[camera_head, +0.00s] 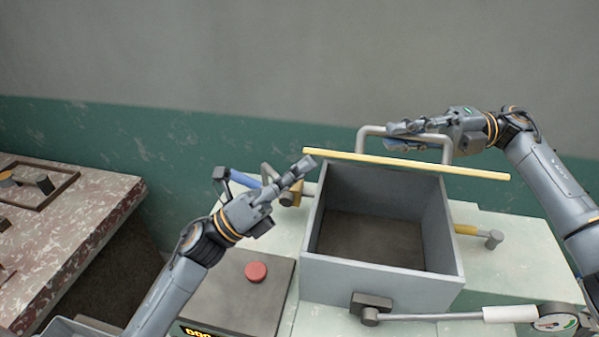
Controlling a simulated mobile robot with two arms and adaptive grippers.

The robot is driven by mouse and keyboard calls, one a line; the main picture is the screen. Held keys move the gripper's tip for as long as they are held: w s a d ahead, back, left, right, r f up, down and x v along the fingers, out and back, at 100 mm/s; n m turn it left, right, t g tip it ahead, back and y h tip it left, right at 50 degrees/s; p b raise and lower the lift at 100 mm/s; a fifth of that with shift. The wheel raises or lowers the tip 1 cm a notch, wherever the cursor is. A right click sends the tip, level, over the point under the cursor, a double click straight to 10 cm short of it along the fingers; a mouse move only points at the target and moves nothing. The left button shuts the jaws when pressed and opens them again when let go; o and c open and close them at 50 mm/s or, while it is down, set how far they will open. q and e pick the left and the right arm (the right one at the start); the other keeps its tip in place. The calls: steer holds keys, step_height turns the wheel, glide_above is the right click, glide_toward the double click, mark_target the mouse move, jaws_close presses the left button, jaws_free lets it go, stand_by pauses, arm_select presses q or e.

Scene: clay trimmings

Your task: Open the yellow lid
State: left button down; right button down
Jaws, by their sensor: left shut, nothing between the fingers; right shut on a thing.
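The yellow lid (407,165) shows edge-on as a thin bar above the back of an open grey box (382,277). It stands raised, and the dark floor of the box is visible. A grey looped handle (363,140) rises behind the lid's edge. My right gripper (392,137) is shut on this handle, with its fingers across the bar. My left gripper (308,164) is shut and empty by the lid's left end, near the box's back left corner. I cannot tell whether it touches the lid.
A control box with a red button (256,272) stands left of the grey box. A lever with a white grip (511,314) crosses the front right. A yellow-gripped side bar (466,230) juts out right. A speckled table (95,205) with a tray stands at far left.

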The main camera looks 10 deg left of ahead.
steer(key=shift+a+f, duration=0.1)
steer(key=shift+f, duration=0.05)
steer(key=shift+s+a+f, duration=0.1)
steer(key=shift+s+f, duration=0.05)
steer(key=shift+f, duration=0.05)
steer(key=c, duration=1.3)
jaws_free()
steer(key=shift+c, duration=0.2)
arm_select(q)
steer(key=shift+w+a+r, duration=0.15)
steer(key=shift+w+r, duration=0.3)
steer(key=shift+r, duration=0.35)
arm_select(e)
steer(key=shift+d, duration=0.2)
